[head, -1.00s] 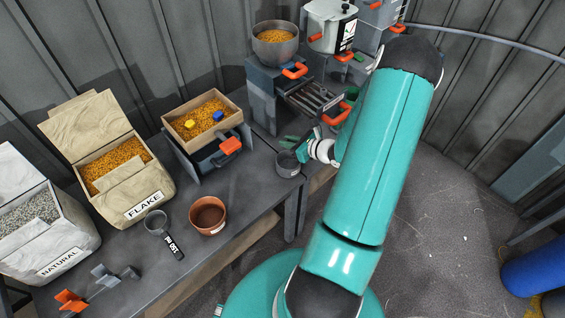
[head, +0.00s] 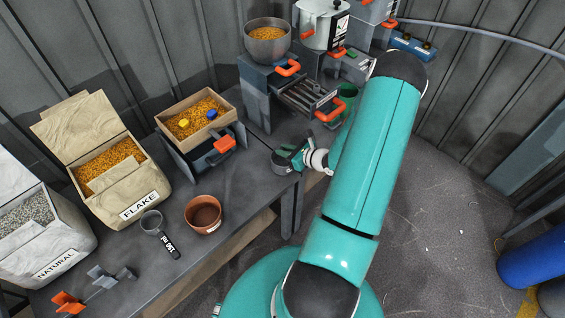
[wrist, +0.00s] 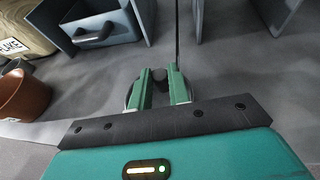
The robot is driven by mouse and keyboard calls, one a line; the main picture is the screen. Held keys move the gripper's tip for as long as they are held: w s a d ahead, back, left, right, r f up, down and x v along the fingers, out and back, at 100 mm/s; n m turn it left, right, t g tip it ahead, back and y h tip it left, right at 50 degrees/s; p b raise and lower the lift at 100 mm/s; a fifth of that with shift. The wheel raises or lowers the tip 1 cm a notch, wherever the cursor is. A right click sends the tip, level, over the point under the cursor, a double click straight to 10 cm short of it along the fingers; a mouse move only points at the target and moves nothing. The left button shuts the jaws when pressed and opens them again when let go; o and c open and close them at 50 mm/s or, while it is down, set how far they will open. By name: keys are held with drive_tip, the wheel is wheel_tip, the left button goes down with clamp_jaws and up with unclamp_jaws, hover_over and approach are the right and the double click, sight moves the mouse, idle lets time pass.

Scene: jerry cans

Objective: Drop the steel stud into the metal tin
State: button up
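The metal tin (head: 279,167) is a small grey round container near the front right edge of the bench. My gripper (head: 292,154) is over the tin, reaching in from the right. In the wrist view, the green fingers of my gripper (wrist: 160,78) are a short way apart, with the tin's rim (wrist: 129,94) showing beside and behind them. A small dark piece, apparently the steel stud (wrist: 160,74), fills the gap between the fingertips. The fingers hide much of the tin's inside. In the head view the stud cannot be made out.
A brown pot (head: 203,214) and a grey scoop (head: 153,223) with a black handle stand left of the tin. A wooden tray (head: 163,118) of grain on a stand is behind them. An open drawer (head: 307,99) juts out behind my gripper. Bare bench lies left of the tin.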

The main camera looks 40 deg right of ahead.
drive_tip(key=o, duration=0.4)
drive_tip(key=shift+o, duration=0.2)
drive_tip(key=v, duration=1.3)
drive_tip(key=shift+s+r, duration=0.25)
drive_tip(key=shift+s, duration=0.05)
drive_tip(key=w+a+r+n+g+y, duration=0.3)
drive_tip(key=a+r+n+g, duration=0.1)
drive_tip(key=a+r+n, duration=0.5)
drive_tip(key=w+a+r+n+g+y, duration=0.2)
drive_tip(key=w+a+r+n+g, duration=0.15)
drive_tip(key=a+r+n, duration=0.5)
drive_tip(key=s+a+r+n+h, duration=0.3)
drive_tip(key=s+a+r+n, duration=0.1)
drive_tip(key=a+r+n, duration=0.4)
drive_tip(key=s+a+r+n+h, duration=0.4)
drive_tip(key=s+a+r+n, duration=0.1)
drive_tip(key=a+r+n, duration=0.2)
drive_tip(key=shift+a+r+n+h, duration=0.3)
drive_tip(key=shift+a+r+n, duration=0.1)
drive_tip(key=shift+a+n, duration=0.3)
